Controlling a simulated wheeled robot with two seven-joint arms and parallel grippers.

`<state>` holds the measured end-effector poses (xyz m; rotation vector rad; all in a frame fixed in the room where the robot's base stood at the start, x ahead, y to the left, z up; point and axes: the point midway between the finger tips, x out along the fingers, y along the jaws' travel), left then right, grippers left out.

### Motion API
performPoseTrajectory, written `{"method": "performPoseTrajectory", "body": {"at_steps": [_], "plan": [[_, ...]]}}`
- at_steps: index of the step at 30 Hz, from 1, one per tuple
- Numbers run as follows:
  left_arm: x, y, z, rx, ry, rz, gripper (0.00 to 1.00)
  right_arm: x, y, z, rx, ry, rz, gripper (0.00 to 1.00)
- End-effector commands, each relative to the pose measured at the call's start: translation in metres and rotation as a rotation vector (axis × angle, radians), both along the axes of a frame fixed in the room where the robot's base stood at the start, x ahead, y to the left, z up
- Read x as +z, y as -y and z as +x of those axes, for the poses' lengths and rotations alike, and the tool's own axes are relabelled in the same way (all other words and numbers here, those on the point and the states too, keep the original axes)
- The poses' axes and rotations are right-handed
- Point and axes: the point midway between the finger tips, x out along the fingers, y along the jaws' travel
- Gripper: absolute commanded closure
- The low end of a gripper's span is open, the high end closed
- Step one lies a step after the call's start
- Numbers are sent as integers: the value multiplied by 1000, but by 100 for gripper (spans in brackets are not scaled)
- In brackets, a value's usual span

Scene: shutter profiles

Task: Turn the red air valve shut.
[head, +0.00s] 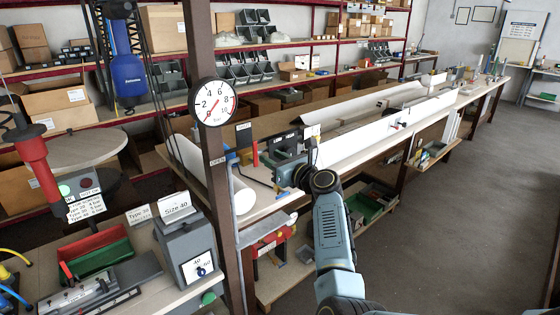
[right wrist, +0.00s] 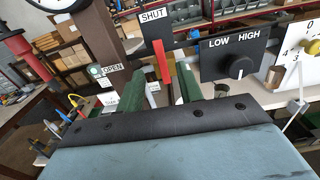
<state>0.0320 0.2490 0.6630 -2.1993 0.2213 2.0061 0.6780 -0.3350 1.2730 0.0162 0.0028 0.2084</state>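The red valve lever (head: 255,154) stands nearly upright under the SHUT sign (head: 244,134). The gauge (head: 212,102) needle points near 0. My left gripper is not in view.
A brown post (head: 211,170) stands left of the lever. A LOW/HIGH knob panel (right wrist: 234,58) is right of the fingers. A white roll (head: 243,196) lies by the post. Long white profiles (head: 370,138) lie along the bench. The floor at right is clear.

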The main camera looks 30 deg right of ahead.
Motion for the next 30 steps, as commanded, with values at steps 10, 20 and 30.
{"method": "performPoseTrajectory", "body": {"at_steps": [10, 20, 30], "plan": [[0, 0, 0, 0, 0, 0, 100, 0, 5, -24, 0, 0, 1, 64], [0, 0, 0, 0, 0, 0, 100, 0, 5, -24, 0, 0, 1, 64], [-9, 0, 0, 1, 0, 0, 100, -45, -2, -25, 6, -55, -103, 64]]}}
